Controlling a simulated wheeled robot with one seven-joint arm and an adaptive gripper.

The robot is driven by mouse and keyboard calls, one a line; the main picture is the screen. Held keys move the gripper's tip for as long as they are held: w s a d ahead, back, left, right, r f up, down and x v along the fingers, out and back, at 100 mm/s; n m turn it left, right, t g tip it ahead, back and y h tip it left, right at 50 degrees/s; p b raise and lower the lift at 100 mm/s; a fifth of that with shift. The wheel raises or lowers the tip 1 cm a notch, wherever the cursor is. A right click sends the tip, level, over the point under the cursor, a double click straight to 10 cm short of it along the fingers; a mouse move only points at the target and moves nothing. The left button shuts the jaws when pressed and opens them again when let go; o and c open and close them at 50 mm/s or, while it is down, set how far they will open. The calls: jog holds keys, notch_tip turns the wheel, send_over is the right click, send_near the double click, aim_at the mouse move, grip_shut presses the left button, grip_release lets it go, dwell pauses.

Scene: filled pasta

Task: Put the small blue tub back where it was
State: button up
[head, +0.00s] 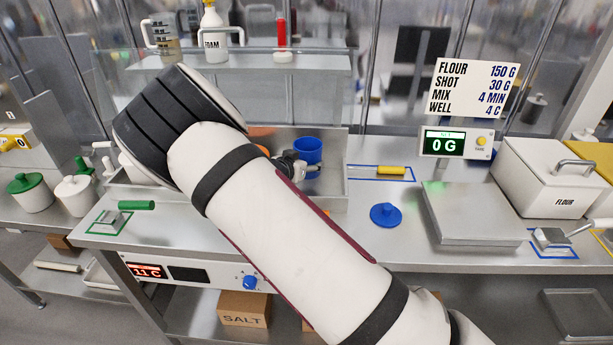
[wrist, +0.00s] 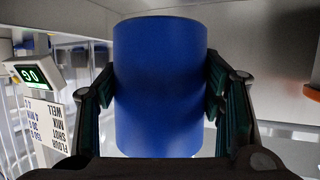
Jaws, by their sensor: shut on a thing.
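The small blue tub (head: 308,150) is in the head view, at the right part of a metal tray-like bay behind my arm. My gripper (head: 290,163) is beside it, largely hidden by my arm. In the wrist view the blue tub (wrist: 160,88) fills the middle, and my gripper (wrist: 160,95) has a finger on each side of it. The gripper is shut on the tub. Whether the tub's base touches the surface cannot be told. A round blue lid with a knob (head: 385,214) lies apart on the bench, right of the bay.
The metal bay (head: 335,188) has raised walls around the tub. To its right are a yellow-handled tool (head: 391,170) in a blue outline, a scale plate (head: 475,213), a readout (head: 457,143) showing 0 G, and a flour bin (head: 552,178). A shelf (head: 300,63) stands behind.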

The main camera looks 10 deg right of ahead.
jog(key=shift+f+p, duration=0.35)
jog(key=shift+f, duration=2.05)
jog(key=shift+f, duration=0.1)
jog(key=o, duration=1.5)
